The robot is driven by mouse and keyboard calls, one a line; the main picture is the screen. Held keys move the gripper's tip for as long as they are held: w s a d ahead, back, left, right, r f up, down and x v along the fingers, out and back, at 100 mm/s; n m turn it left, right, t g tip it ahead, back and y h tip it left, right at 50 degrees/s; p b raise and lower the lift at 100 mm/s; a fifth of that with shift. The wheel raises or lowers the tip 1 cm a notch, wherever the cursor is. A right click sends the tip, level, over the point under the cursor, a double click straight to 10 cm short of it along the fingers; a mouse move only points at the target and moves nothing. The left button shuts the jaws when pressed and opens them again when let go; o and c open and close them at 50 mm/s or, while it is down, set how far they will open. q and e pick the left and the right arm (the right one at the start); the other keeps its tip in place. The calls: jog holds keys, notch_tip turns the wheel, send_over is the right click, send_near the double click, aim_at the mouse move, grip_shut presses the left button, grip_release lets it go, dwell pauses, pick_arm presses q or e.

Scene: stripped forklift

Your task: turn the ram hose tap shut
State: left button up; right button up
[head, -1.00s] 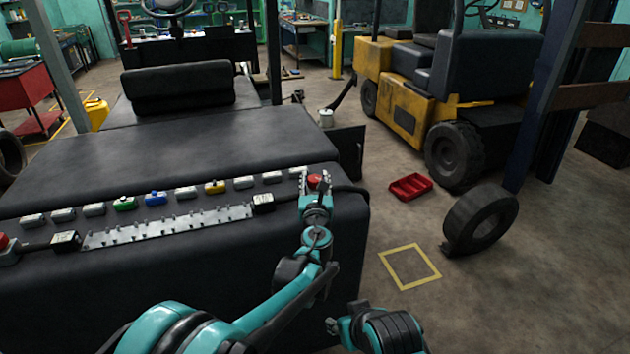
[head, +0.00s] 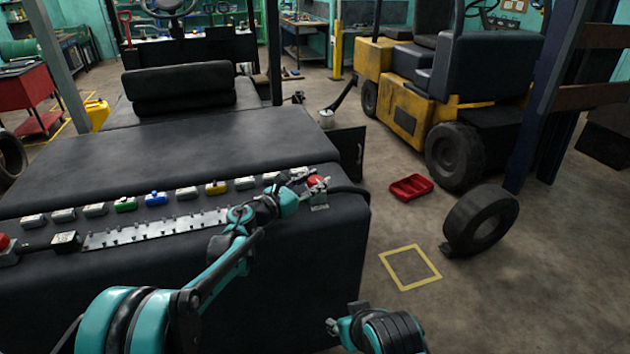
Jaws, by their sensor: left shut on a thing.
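A tap with a red top (head: 317,181) sits on a small grey block at the right end of the black forklift body's front edge, with a black hose leading off to the right. My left gripper (head: 309,184) reaches it from the left and is shut on it, its fingers partly covering the tap. Another red-topped fitting (head: 4,241) stands at the far left edge, with a black hose running to a dark labelled block. My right gripper (head: 333,326) is low in the middle, away from the body; its fingers are too small to read.
A row of small coloured blocks, including a blue one (head: 156,198), and a toothed metal strip (head: 150,229) lie on the black body (head: 190,150). A red tray (head: 410,187), a tyre (head: 481,223) and a yellow floor square (head: 410,267) lie right.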

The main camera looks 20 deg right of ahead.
pick_arm(q)
jog(key=shift+m+g+h, duration=0.3)
jog(key=shift+m+g, duration=0.1)
jog(key=shift+g, duration=0.2)
jog(key=o, duration=1.2)
jog(key=shift+d, duration=0.1)
jog(key=v, duration=1.2)
